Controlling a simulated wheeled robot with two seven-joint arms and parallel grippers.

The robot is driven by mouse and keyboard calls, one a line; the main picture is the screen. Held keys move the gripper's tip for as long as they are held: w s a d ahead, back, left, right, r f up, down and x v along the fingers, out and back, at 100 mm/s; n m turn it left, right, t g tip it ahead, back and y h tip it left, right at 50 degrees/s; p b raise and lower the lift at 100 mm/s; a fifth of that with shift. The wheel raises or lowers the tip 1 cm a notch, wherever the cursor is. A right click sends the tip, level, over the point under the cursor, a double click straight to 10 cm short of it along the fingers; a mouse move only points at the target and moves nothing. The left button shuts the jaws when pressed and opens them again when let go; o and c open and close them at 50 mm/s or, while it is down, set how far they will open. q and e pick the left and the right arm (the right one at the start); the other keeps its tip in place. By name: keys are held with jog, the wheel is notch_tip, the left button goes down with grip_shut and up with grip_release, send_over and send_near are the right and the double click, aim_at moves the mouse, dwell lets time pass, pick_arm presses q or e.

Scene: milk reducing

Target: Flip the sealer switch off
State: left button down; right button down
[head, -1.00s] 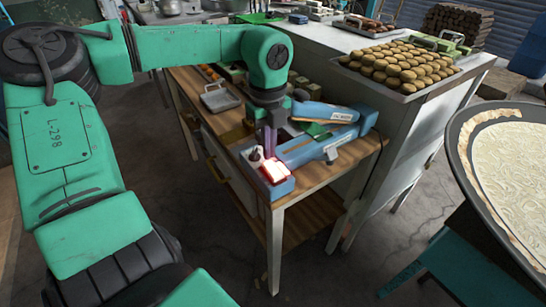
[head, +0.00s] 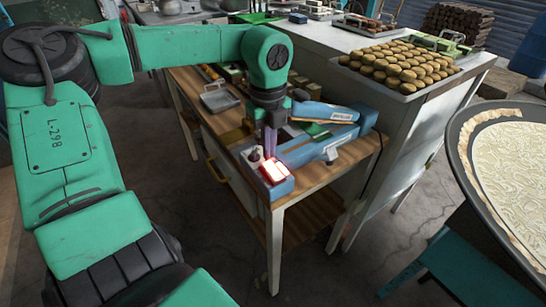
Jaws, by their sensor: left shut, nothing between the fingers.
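The blue sealer (head: 318,147) lies on the wooden table, its long body running from the front corner to the back right. A switch with a red-white glow (head: 274,170) sits on its near end. A small dark knob on a pale base (head: 256,155) is just left of the switch. My left gripper (head: 270,154) points down at the sealer's near end, directly behind the lit switch. Its fingers are shut with nothing between them. Whether the fingertips touch the switch, I cannot tell. My right gripper is not in view.
The wooden table (head: 318,187) also bears a grey metal tray (head: 219,98) at its back left. A white counter behind holds a tray of round brown patties (head: 398,66).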

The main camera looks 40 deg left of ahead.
aim_at(269, 165)
pick_arm(q)
jog(key=shift+f+b, duration=1.45)
jog(key=shift+f, duration=0.1)
dwell(1.0)
jog(key=shift+r+p, duration=2.2)
jog(key=shift+r, duration=1.35)
